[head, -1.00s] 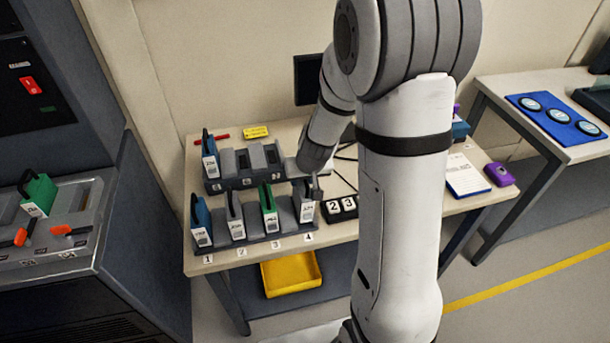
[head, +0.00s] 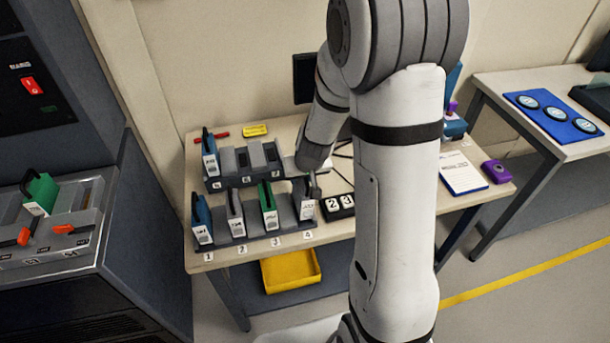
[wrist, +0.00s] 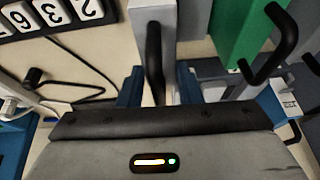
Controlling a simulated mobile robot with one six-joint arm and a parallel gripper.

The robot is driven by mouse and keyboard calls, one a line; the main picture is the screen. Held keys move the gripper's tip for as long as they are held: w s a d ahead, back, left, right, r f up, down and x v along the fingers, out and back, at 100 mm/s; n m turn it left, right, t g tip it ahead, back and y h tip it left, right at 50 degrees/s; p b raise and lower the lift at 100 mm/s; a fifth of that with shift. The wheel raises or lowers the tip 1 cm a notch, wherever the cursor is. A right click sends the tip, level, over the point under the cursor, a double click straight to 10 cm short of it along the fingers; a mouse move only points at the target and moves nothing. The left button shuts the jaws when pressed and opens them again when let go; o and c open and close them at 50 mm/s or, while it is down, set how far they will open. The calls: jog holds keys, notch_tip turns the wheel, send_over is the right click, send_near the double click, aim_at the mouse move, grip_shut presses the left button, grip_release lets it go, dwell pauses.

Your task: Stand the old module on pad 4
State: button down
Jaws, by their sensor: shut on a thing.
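My gripper (head: 312,188) is shut on the black handle of a light grey module (head: 305,209) at the pad 4 end of the front rack. In the wrist view the blue fingers (wrist: 158,88) stand on both sides of the handle (wrist: 154,55) and the grey module body (wrist: 166,22). The module looks upright; I cannot tell whether its base touches the pad. The "4" label (head: 308,235) is in front of it. Pads 1, 2 and 3 hold a blue module (head: 202,225), a grey module (head: 236,222) and a green module (head: 268,213).
Behind is a second rack (head: 243,179) with a blue-handled module (head: 209,155) and empty slots. Number blocks (head: 338,206) sit close to the right of pad 4. A yellow tray (head: 290,271) is below. A console (head: 60,235) holds another green module (head: 40,193).

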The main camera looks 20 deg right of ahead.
jog(key=shift+w+a+r+h+p, duration=0.1)
jog(key=shift+a+h+p, duration=0.4)
jog(key=shift+p, duration=4.95)
jog(key=shift+d+f+b, duration=0.2)
jog(key=shift+f+b, duration=0.2)
jog(key=shift+f, duration=0.1)
jog(key=c, duration=0.9)
grip_release()
jog(key=shift+c, duration=0.2)
jog(key=shift+r, duration=0.35)
jog(key=p+v, duration=0.3)
jog(key=v, duration=0.4)
jog(key=shift+a, duration=0.2)
